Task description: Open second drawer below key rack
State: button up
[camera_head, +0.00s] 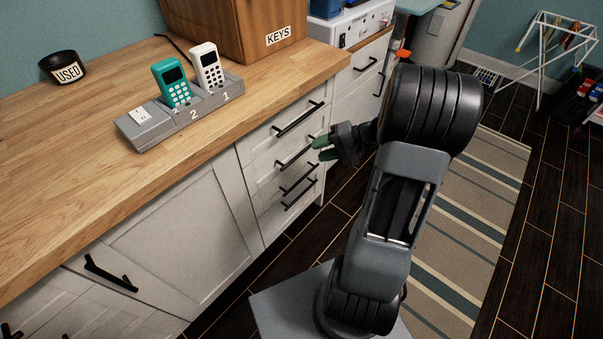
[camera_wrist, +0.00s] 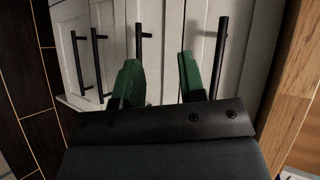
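A white drawer stack sits under the wooden counter, below the wooden box marked KEYS (camera_head: 240,28). The second drawer's black bar handle (camera_head: 292,159) is partly behind my gripper's fingers in the head view. My gripper (camera_head: 321,149) is open and empty, with green fingertips just in front of the drawers. In the wrist view my gripper (camera_wrist: 160,80) points at the drawer fronts. The left finger overlaps the lower part of the second handle (camera_wrist: 139,48); I cannot tell if they touch. The top handle (camera_wrist: 220,52) is right of both fingers. The second drawer looks shut.
Lower handles (camera_head: 298,181) sit close below the second one. The counter (camera_head: 60,170) holds a card-reader dock (camera_head: 160,127) and a black USED bowl (camera_head: 64,68). A striped rug (camera_head: 470,220) lies on the dark floor at right. The counter edge (camera_wrist: 290,100) is close at right in the wrist view.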

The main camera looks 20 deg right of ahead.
aim_at(301, 154)
jog(key=w+d+f+m+t+b, duration=0.25)
jog(key=d+f+t+b, duration=0.2)
jog(key=d+f, duration=0.4)
jog(key=shift+t, duration=0.45)
jog(key=x, duration=0.4)
jog(key=b+x, duration=0.1)
jog(key=x, duration=0.4)
jog(key=s+b+x, duration=0.1)
jog(key=x, duration=0.3)
jog(key=shift+w+a+f, duration=0.15)
jog(key=shift+a, duration=0.4)
grip_shut()
